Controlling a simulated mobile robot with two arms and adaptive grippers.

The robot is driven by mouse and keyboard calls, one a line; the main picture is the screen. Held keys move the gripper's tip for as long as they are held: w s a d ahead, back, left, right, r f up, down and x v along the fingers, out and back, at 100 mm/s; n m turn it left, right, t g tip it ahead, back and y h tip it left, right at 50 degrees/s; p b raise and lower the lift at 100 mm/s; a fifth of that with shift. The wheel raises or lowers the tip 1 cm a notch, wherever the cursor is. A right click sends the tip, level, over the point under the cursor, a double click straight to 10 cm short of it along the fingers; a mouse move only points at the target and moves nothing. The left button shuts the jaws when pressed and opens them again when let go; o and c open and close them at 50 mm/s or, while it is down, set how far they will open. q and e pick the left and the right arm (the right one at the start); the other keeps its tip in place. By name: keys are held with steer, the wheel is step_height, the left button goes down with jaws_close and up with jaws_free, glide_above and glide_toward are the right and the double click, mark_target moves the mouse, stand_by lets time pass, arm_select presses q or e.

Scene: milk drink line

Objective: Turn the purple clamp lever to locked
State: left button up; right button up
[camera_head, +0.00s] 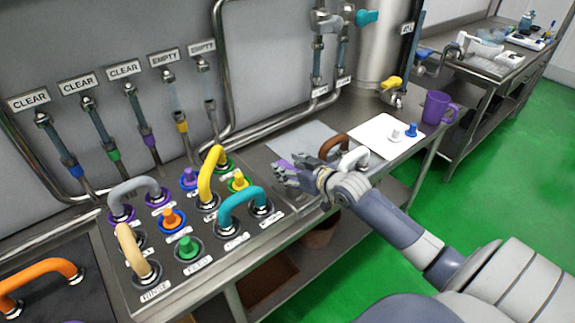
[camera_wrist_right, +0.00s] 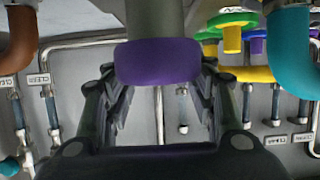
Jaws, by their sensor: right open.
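The purple clamp lever (camera_wrist_right: 158,62) shows in the right wrist view as a rounded purple grip on a grey stem, between the two open fingers of my right gripper (camera_wrist_right: 158,105). I cannot tell whether the fingers touch it. In the head view my right gripper (camera_head: 284,178) is over the bench, right of the teal pipe handle. A small purple part (camera_head: 284,163) shows behind its fingers there; most of it is hidden by the hand. The lever's locked or unlocked position cannot be read. My left gripper is not in view.
A teal handle (camera_head: 243,203) and a yellow handle (camera_head: 207,176) stand left of my right gripper among coloured plugs. A brown handle (camera_head: 334,147) is just behind my wrist. A white board (camera_head: 372,132) with pegs and a purple mug (camera_head: 436,107) lie to the right.

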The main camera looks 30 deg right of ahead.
steer(key=shift+w+f, duration=0.2)
steer(key=shift+w, duration=0.3)
jaws_close()
steer(key=shift+w+a, duration=0.1)
